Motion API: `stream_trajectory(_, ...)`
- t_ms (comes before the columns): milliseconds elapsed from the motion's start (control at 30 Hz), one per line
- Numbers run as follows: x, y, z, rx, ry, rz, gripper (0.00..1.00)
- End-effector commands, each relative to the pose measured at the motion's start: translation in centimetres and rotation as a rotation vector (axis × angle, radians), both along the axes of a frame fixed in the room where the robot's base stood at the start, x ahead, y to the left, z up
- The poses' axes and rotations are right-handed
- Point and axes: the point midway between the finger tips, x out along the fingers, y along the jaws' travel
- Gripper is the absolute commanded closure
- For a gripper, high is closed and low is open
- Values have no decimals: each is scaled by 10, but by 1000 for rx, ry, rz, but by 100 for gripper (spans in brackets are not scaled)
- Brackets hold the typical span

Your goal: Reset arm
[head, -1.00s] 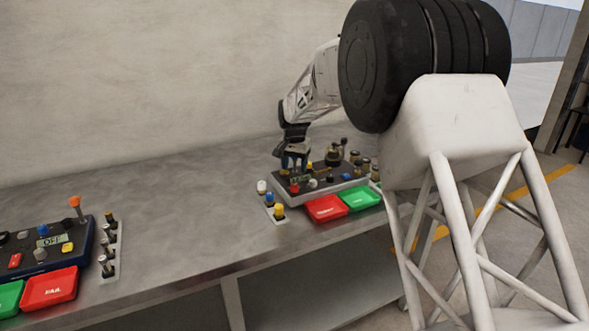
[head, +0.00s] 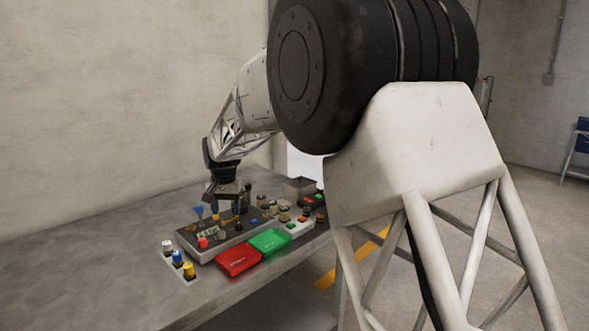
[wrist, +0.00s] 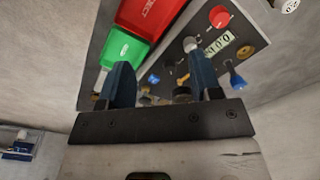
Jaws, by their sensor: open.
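My gripper (head: 228,195) hangs over the dark control panel (head: 225,241) on the grey bench in the head view. The wrist view shows its two blue fingers apart with nothing held between them (wrist: 158,62). The panel also shows in the wrist view (wrist: 176,60), with a red button (wrist: 219,16), a small display (wrist: 219,43) and a blue switch (wrist: 236,78). Whether a finger touches any control cannot be told.
A red tray (head: 238,261) and a green tray (head: 269,242) lie in front of the panel. White, blue and yellow-topped pieces stand on a strip (head: 179,266) at its left. More controls and a grey box (head: 299,187) are at right. The bench's left part (head: 90,270) is clear.

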Motion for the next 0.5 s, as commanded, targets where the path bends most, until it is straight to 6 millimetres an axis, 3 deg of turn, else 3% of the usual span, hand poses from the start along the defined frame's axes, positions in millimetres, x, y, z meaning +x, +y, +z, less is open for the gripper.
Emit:
stream_trajectory(100, -17, -34, 19, 5, -12, -2, 42)
stream_trajectory(500, -86, -135, 62, 11, -47, -3, 42)
